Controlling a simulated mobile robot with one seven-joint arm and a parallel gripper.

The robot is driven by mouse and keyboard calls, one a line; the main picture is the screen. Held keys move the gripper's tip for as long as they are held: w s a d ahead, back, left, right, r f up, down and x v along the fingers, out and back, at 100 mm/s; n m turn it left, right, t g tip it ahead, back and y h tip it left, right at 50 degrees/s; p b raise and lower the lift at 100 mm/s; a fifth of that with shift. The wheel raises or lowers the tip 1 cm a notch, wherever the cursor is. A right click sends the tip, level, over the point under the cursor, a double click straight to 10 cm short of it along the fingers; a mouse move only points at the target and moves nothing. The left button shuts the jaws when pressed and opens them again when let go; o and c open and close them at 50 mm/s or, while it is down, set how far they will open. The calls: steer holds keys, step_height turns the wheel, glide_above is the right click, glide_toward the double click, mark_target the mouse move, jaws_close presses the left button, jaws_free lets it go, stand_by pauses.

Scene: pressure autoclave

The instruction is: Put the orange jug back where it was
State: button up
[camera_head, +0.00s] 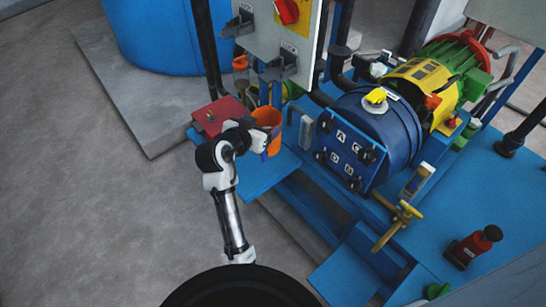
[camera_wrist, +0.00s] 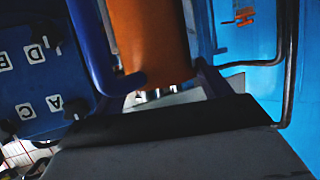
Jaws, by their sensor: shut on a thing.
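The orange jug (camera_head: 267,121) is upright, or nearly so, above the right part of the small blue platform. It also shows in the wrist view as an orange wall (camera_wrist: 150,40) between two blue fingers. My gripper (camera_head: 266,140) is shut on the jug; in the wrist view the fingers (camera_wrist: 145,78) lie on either side of it. The arm and gripper hide part of the jug. I cannot tell whether its base touches the platform.
A red box (camera_head: 212,114) sits on the blue platform (camera_head: 262,178), left of the jug. A grey control panel (camera_head: 292,45) with switches stands behind. The dark blue vessel (camera_head: 350,140), with lettered plate, is close on the right. Bare floor (camera_head: 80,220) lies left.

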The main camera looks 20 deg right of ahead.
steer(key=shift+w+d+f, duration=0.1)
steer(key=shift+w+f, duration=0.05)
steer(key=shift+f, duration=0.05)
step_height(320, 180, down, 10)
steer(key=shift+r+p, duration=0.25)
steer(key=shift+p, duration=0.25)
steer(key=shift+f, duration=0.2)
steer(key=o, duration=1.7)
steer(key=shift+r, duration=0.15)
